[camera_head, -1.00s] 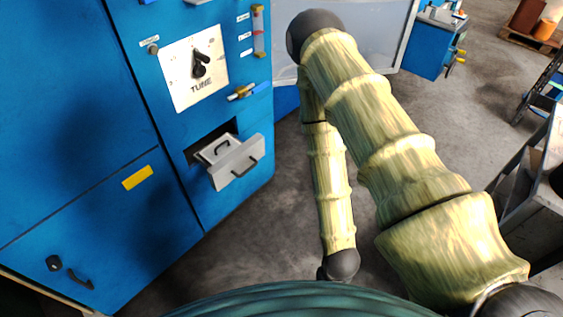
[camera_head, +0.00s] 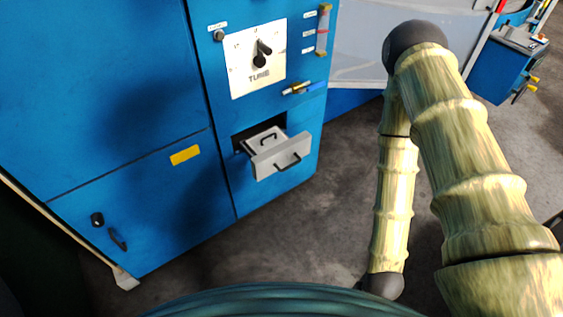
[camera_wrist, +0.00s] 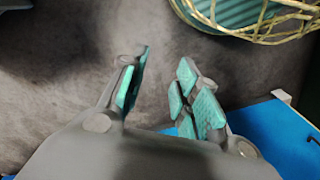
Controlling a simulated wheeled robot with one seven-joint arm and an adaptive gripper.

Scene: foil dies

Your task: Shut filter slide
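The filter slide (camera_head: 281,155) is a grey drawer with a dark handle on its front. It stands pulled out of a dark opening low in the blue cabinet (camera_head: 219,184); a smaller handle shows on the tray behind its front. My gripper (camera_wrist: 158,90) shows in the wrist view with its teal-padded fingers apart and nothing between them. Grey floor lies beyond the fingers, and the slide is not seen in that view. In the head view my arm is to the right of the slide, apart from it, and my gripper cannot be made out there.
A yellow label (camera_head: 185,155) is on the cabinet door to the left. A grey panel (camera_head: 385,45) stands behind my arm. Bare floor (camera_head: 300,235) lies before the cabinet.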

